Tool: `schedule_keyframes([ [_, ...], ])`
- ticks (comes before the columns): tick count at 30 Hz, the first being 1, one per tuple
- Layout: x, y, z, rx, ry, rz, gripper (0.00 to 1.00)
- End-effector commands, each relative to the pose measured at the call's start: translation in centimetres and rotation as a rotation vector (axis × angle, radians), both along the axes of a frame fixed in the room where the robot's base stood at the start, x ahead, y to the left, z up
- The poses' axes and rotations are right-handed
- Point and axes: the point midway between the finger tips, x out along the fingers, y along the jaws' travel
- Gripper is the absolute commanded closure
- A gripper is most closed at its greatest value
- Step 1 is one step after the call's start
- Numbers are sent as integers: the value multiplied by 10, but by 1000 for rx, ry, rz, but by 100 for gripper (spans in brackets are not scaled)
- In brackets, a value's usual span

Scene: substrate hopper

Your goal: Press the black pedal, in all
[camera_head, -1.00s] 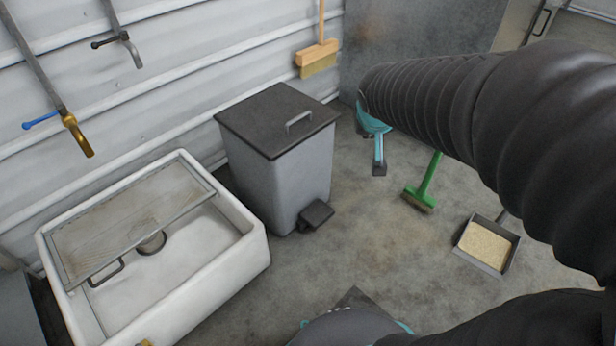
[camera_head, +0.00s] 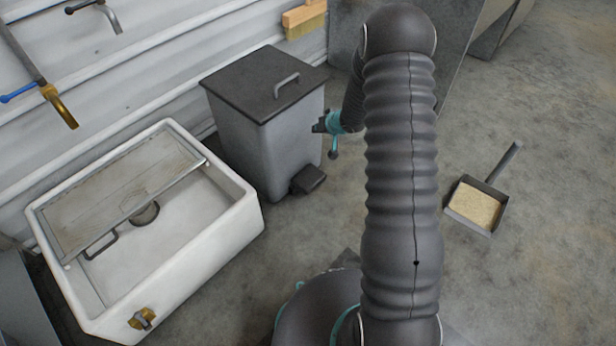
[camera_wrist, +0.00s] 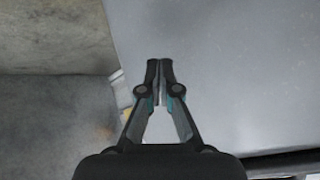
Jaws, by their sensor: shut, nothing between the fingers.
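The black pedal (camera_head: 308,180) sticks out at the foot of the grey bin (camera_head: 262,145), just above the floor. The bin's dark lid (camera_head: 262,85) lies closed on top. My gripper (camera_wrist: 160,68) is shut and empty. In the wrist view its fingertips lie over a plain grey surface that looks like the bin's side. In the head view my wrist is beside the bin's right side, above the pedal's level; the fingertips are hard to make out there. I cannot tell whether they touch the bin. The pedal is not seen in the wrist view.
A white sink (camera_head: 245,225) with a board across it stands left of the bin. A dustpan (camera_head: 478,205) with pale grains lies on the floor at right. Open concrete floor spreads on the right.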

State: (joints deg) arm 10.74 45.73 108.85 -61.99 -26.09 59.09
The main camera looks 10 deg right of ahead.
Motion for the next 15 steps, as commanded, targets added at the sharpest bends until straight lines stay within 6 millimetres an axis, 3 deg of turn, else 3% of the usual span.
schedule_keyframes([
  [1,-3,4,-25,38,20,14,100],
  [6,-13,20,-77,151,67,57,100],
  [10,-20,27,-97,201,89,74,100],
  [15,-22,30,-104,220,97,81,100],
])
